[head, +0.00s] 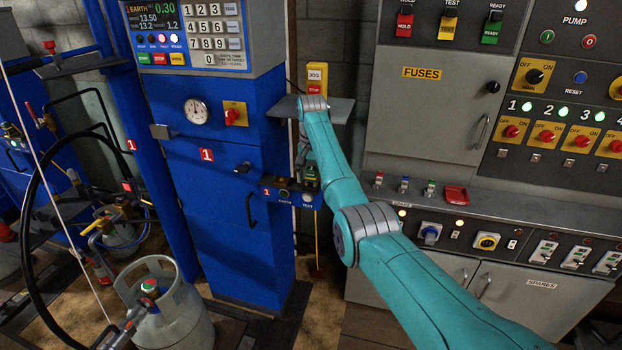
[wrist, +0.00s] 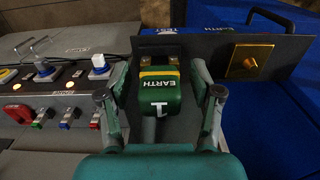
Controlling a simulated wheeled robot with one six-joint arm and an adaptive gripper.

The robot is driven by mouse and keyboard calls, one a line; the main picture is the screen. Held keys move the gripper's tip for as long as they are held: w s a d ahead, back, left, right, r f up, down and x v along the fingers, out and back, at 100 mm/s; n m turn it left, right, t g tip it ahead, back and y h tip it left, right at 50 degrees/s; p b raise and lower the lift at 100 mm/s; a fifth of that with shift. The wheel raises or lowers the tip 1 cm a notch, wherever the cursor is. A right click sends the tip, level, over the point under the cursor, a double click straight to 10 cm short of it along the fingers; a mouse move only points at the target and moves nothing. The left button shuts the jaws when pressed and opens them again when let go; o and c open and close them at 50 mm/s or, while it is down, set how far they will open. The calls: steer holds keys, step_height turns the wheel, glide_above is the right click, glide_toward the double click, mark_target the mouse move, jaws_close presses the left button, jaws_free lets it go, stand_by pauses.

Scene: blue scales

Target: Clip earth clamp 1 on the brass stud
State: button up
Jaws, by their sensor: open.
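Earth clamp 1 (wrist: 160,90) is a green block with a yellow band, the word EARTH and a white 1. It sits at the dark panel beside the blue cabinet, and it shows small in the head view (head: 312,178). My gripper (wrist: 160,72) is open, with one finger on each side of the clamp; I cannot tell whether they touch it. The brass stud (wrist: 251,62) stands on a square brass plate to the right of the clamp in the wrist view, apart from it. In the head view the stud is too small to make out clearly.
The blue cabinet (head: 230,225) carries a gauge (head: 197,110) and a red switch. A grey shelf (head: 340,110) juts out above the clamp. The grey console (head: 450,215) with switches stands close at right. A gas cylinder (head: 165,300) stands at lower left.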

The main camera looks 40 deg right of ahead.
mark_target(311, 168)
jaws_close()
steer(key=shift+r, duration=0.15)
steer(key=shift+r, duration=2.9)
